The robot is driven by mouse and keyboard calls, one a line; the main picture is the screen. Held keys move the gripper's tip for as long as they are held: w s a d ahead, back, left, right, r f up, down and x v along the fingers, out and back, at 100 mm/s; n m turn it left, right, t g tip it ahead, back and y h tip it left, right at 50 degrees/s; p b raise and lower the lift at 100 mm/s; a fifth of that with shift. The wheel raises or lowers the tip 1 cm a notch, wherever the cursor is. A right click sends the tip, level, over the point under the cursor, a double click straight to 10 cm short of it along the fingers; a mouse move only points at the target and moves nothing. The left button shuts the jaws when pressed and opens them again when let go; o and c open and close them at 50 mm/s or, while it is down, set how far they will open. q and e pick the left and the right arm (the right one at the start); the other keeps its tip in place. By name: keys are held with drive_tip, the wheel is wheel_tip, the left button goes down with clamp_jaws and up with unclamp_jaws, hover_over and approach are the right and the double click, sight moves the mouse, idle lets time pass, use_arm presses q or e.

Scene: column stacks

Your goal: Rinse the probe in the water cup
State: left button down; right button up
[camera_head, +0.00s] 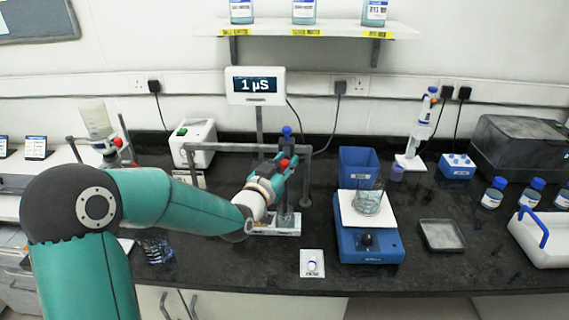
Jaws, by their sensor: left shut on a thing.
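My left gripper (287,167) reaches in from the left and is shut at the middle of the upright probe, whose blue top (287,131) shows above the fingers. The probe's middle is hidden by the gripper. Below the fingers, its lower end meets a small clear vessel (287,218) on a white base; whether the tip is inside it is too small to tell. I cannot tell for sure which vessel is the water cup. A glass beaker (368,201) stands on the blue stirrer, and another clear vessel (157,249) is partly behind my left arm. My right gripper is not in view.
A meter (255,86) reading "1 µS" stands behind a grey frame (250,148). The blue stirrer (371,243), a blue bin (358,165) and a grey tray (442,235) are to the right.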

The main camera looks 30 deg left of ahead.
use_arm(q)
wheel_tip(320, 180, up, 6)
drive_tip(key=shift+a+r, duration=0.1)
drive_tip(key=shift+r, duration=0.15)
drive_tip(key=c, duration=1)
unclamp_jaws()
drive_tip(key=shift+o, duration=0.4)
drive_tip(key=shift+f, duration=0.1)
drive_tip(key=s+d, duration=0.2)
drive_tip(key=s, duration=0.9)
drive_tip(key=shift+s+b, duration=0.3)
drive_tip(key=shift+s, duration=0.05)
drive_tip(key=shift+f, duration=0.1)
